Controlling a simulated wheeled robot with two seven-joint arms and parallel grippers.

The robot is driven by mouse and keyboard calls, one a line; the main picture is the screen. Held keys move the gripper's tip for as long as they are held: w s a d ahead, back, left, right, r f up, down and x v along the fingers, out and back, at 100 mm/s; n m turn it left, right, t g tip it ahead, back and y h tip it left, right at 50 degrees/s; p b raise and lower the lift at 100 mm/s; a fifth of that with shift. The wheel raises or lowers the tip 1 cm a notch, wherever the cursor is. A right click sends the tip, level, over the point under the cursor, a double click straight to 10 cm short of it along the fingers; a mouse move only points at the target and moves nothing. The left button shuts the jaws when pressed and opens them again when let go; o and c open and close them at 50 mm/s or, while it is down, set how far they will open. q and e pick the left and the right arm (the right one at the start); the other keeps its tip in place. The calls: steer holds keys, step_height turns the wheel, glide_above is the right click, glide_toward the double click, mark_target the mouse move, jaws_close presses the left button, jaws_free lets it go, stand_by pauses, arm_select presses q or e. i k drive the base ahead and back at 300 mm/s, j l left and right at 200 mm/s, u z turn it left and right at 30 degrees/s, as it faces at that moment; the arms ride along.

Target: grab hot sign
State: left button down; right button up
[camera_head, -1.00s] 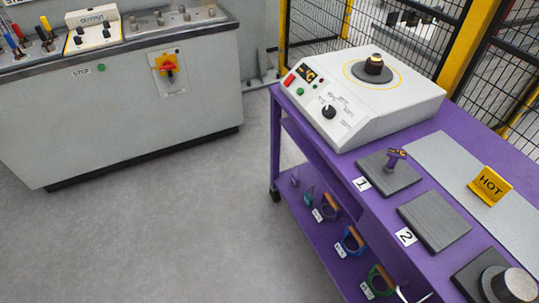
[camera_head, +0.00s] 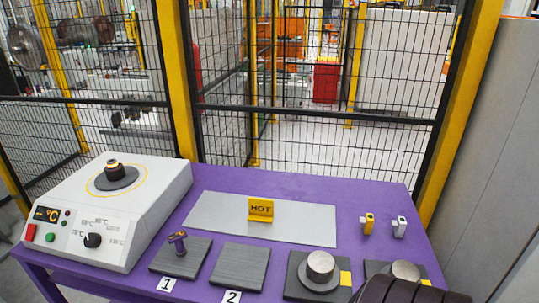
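A dark ribbed part, which seems to be of my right arm, shows at the bottom right edge. Neither gripper's fingers show.
A white heater unit (camera_head: 150,190) with a dark part on top stands at the left of the purple table (camera_head: 372,190). Dark pads (camera_head: 240,268) line the front, some bearing metal parts. Small yellow (camera_head: 367,224) and white (camera_head: 400,227) items stand right. A mesh fence (camera_head: 320,110) rises behind.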

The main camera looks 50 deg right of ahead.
mark_target(259, 210)
steer(key=z, duration=1.6)
